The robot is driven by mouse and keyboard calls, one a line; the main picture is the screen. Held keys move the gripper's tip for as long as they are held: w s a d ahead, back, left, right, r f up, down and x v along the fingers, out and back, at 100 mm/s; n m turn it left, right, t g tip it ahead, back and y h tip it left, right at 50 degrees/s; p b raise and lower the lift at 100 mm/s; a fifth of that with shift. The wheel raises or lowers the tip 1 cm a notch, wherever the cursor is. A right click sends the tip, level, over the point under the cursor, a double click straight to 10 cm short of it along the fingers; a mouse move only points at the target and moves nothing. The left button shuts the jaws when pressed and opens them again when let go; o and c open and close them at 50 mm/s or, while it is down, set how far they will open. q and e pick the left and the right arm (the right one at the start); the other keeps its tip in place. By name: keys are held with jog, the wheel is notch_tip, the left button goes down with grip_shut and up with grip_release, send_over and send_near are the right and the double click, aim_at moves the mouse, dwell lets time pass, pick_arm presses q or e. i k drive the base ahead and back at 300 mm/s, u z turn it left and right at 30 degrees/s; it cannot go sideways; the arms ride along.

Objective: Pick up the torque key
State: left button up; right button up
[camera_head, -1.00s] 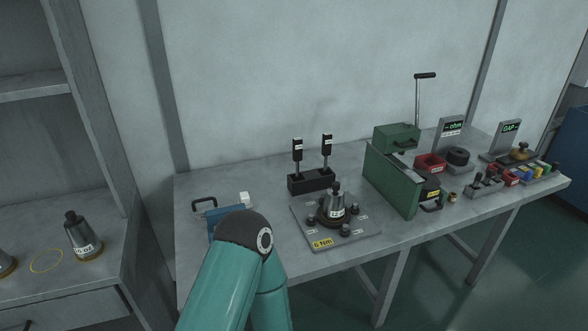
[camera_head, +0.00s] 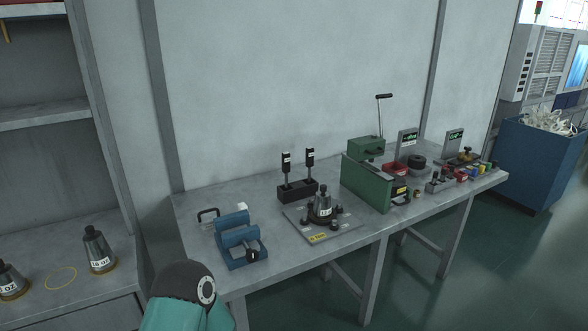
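Two upright black-handled keys with white labels, the left one (camera_head: 286,162) and the right one (camera_head: 310,160), stand in a black block (camera_head: 297,191) at the back of the grey workbench (camera_head: 190,226). They look like torque keys; their label text is too small to read. In front of the block, a dark metal cup-shaped part (camera_head: 322,205) stands on a square plate (camera_head: 345,226) with a yellow label and several dark knobs. A teal arm link of mine shows at the bottom left, but neither of my grippers is in view.
A blue cradle fixture (camera_head: 240,238) sits at the bench's left end. A green press (camera_head: 367,182) with a tall lever stands right of the plate, with small parts beyond. Labelled metal parts (camera_head: 98,250) stand on the left shelf. A blue bin (camera_head: 541,165) stands at far right.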

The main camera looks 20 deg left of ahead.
aim_at(310, 151)
jog(key=u, duration=0.15)
jog(key=i, duration=1)
jog(key=z, duration=0.1)
